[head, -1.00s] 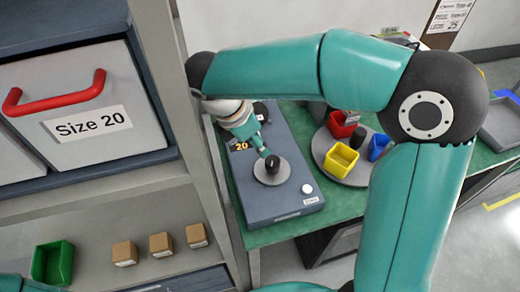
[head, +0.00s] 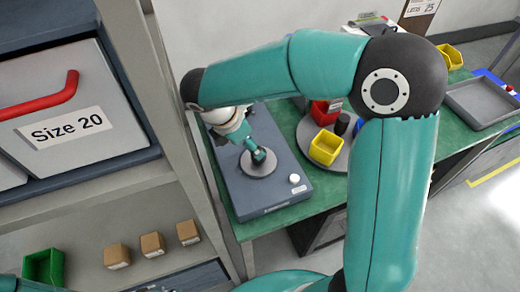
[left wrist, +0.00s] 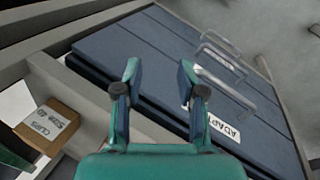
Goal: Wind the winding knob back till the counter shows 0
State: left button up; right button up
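The winder is a blue-grey box (head: 232,192) on the green bench, with a round grey disc (head: 262,170) on its top. My right gripper (head: 258,156) is over the disc, where the black winding knob stood in the earlier head view. The knob is now hidden by the gripper, and I cannot tell whether the fingers are shut on it. The counter is hidden behind my right arm. A white button (head: 294,178) is at the box's near right corner. In the left wrist view, my left gripper (left wrist: 157,85) is open and empty, above a dark blue drawer unit (left wrist: 130,45).
A turntable (head: 335,160) with a yellow bin (head: 325,147) and a red bin (head: 322,112) stands right of the winder. A shelf with small boxes (head: 152,244), a green bin (head: 43,266) and a "Size 20" drawer (head: 80,130) is left. A grey tray (head: 478,103) is far right.

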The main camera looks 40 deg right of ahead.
aim_at(254, 168)
jog(key=x, duration=0.6)
jog(key=shift+d+f, duration=0.15)
jog(key=shift+f, duration=0.05)
